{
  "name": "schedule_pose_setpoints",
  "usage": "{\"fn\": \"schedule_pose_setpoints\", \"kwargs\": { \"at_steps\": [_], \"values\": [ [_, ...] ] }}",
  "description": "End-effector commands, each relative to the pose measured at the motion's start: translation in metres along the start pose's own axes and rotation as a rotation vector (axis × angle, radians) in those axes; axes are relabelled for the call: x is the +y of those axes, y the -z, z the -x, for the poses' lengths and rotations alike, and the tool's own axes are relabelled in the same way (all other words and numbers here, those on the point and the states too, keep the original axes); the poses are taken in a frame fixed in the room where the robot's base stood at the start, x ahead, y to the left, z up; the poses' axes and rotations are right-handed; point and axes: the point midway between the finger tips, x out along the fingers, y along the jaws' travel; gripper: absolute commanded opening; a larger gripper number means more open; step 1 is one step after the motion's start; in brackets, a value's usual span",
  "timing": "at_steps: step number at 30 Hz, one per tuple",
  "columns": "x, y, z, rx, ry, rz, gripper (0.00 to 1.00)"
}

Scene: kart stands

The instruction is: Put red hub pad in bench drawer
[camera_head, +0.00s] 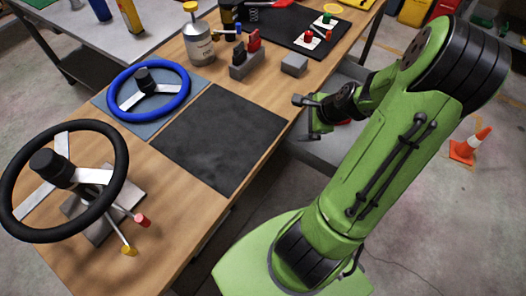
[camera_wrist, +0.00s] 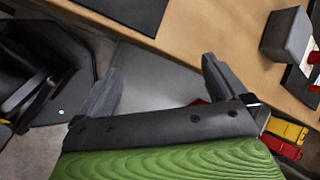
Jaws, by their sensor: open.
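My gripper (camera_head: 304,118) is open beside the bench's right edge, over an open grey bench drawer (camera_head: 300,152). In the wrist view its two dark fingers stand wide apart, with the drawer's bare grey surface (camera_wrist: 160,78) between and beyond them. Nothing is held between the fingers. A small red piece (camera_head: 343,123) shows low behind my gripper, mostly hidden. Red also shows at the base of the right finger (camera_wrist: 199,102) in the wrist view. It appears to lie in the drawer and may be the red hub pad, but its shape cannot be made out.
The wooden bench holds a black steering wheel (camera_head: 119,180), a blue steering wheel (camera_head: 182,98), a dark mat (camera_head: 220,137), a metal can (camera_head: 198,46) and a grey block (camera_head: 294,65).

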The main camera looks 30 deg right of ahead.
Motion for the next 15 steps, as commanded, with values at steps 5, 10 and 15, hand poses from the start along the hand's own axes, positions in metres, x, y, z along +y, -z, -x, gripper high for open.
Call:
{"fn": "schedule_pose_setpoints", "kwargs": {
  "at_steps": [5,10,15],
  "values": [
    [0.016,-0.101,0.050,0.095,-0.186,0.790,1.00],
    [0.055,-0.175,0.123,0.120,-0.231,1.453,1.00],
    [0.105,-0.203,0.183,0.058,-0.173,1.922,1.00]
  ]
}}
